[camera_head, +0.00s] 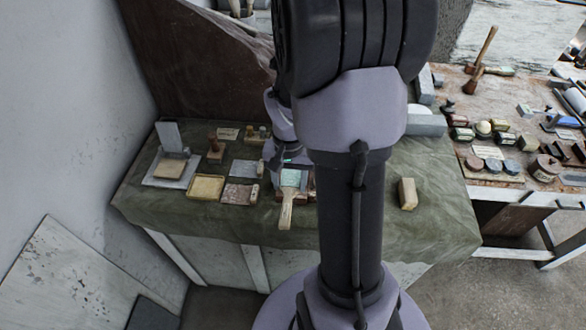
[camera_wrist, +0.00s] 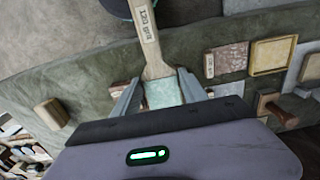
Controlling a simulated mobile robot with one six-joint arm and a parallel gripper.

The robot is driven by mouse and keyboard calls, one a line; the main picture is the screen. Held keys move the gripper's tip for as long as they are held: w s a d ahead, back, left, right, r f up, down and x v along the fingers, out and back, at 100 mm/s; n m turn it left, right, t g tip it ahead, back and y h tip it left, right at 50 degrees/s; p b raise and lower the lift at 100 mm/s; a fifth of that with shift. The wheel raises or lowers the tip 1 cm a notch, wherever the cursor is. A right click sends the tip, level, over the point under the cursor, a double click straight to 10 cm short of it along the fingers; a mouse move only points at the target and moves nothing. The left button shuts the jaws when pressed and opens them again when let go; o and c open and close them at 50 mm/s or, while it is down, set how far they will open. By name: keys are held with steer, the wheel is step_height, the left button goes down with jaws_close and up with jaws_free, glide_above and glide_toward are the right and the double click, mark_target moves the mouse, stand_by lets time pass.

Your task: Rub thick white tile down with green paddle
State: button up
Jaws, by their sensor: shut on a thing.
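My gripper (camera_wrist: 160,98) is shut on the green paddle (camera_wrist: 160,92), with one finger on each side of its pale green head. The paddle's wooden handle, marked "120 grit", points away from the gripper in the wrist view. In the head view, the paddle (camera_head: 287,208) is at the front middle of the cloth-covered table; my arm hides part of the gripper there. I cannot tell whether the paddle touches the table. No thick white tile is clearly identifiable; a pale tan tile (camera_head: 169,168) lies on a grey board (camera_head: 153,182) at the left.
A yellow-framed tray (camera_head: 205,187), a reddish speckled tile (camera_head: 240,194) and a grey tile (camera_head: 244,168) lie left of the paddle. A grey block (camera_head: 169,137) stands behind the tan tile. A wooden block (camera_head: 407,193) sits right of my arm, with bare cloth around it.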

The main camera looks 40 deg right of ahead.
mark_target(292, 171)
steer(key=shift+s+a, duration=0.15)
steer(key=shift+s, duration=0.05)
steer(key=shift+w+d+p, duration=0.55)
steer(key=shift+w+d, duration=0.95)
steer(key=shift+d, duration=0.25)
steer(key=shift+s+a+b, duration=0.65)
steer(key=shift+s+a, duration=0.85)
steer(key=shift+a, duration=0.25)
steer(key=shift+w+d+r+p, duration=0.75)
steer(key=shift+d+r+p, duration=0.1)
steer(key=shift+p, duration=0.1)
steer(key=shift+f, duration=0.15)
steer(key=shift+w+d+f, duration=0.1)
steer(key=shift+w+d, duration=0.9)
steer(key=shift+d, duration=0.15)
steer(key=shift+s+a, duration=0.1)
